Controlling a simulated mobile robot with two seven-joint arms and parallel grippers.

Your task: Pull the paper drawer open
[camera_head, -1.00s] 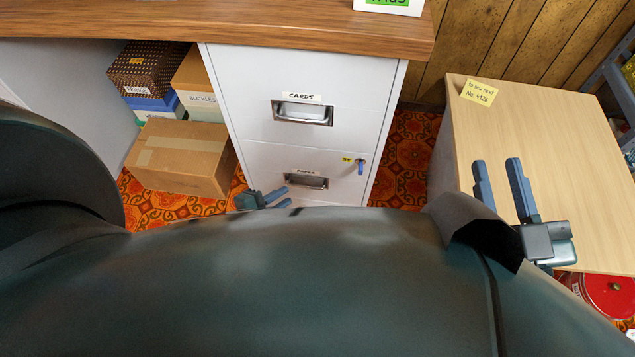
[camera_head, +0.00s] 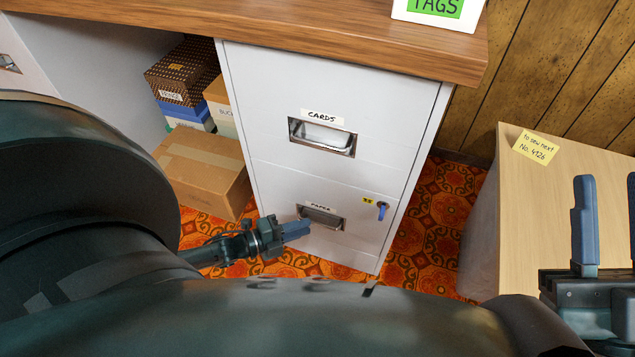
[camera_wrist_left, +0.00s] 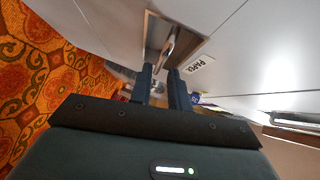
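The paper drawer (camera_head: 275,200) is the lower drawer of a white cabinet, under the cards drawer, and looks closed. Its recessed metal handle (camera_head: 322,217) sits below a PAPER label; the handle also shows in the left wrist view (camera_wrist_left: 165,42). My left gripper (camera_head: 308,230) is just left of and below the handle, fingers pointing at it. In the left wrist view its two fingers (camera_wrist_left: 161,70) are slightly apart, just short of the handle, with nothing seen between them. My right gripper (camera_head: 608,180) is open and empty at the right edge, in front of the wooden table.
A blue key (camera_head: 382,210) sits in the lock right of the handle. The wooden worktop (camera_head: 300,30) overhangs the cabinet. Cardboard boxes (camera_head: 205,165) stand left of it. Patterned carpet (camera_head: 430,220) lies free between the cabinet and the wooden table (camera_head: 575,190).

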